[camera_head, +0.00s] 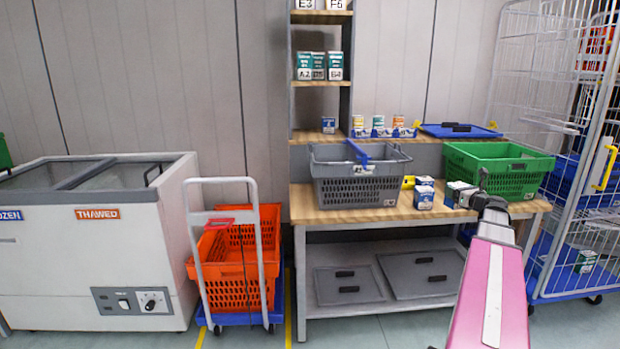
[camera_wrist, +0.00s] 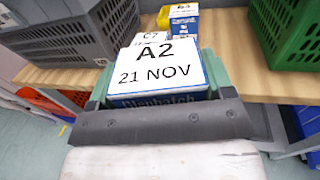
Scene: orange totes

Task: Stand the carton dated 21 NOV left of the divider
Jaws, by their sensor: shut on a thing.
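The carton marked A2, 21 NOV (camera_wrist: 160,68) is blue with a white label face. It fills the middle of the wrist view, label up toward the camera. My gripper (camera_wrist: 157,98) is shut on it, with green finger parts at its sides. In the head view my gripper (camera_head: 476,196) is above the bench's front right part, beside a dark blue and white carton (camera_head: 457,193) that appears to be the held one. The grey crate (camera_head: 345,190) stands to the left on the bench. A blue bar (camera_head: 359,153) shows at its top, possibly the divider; the crate's inside is mostly hidden.
Two blue and white cartons (camera_head: 424,198) stand between the crates, with a yellow thing (camera_head: 408,182) beside them. A green crate (camera_head: 495,165) stands right. A shelf (camera_head: 320,137) with small goods is behind. A wire cage (camera_head: 560,120) is at far right.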

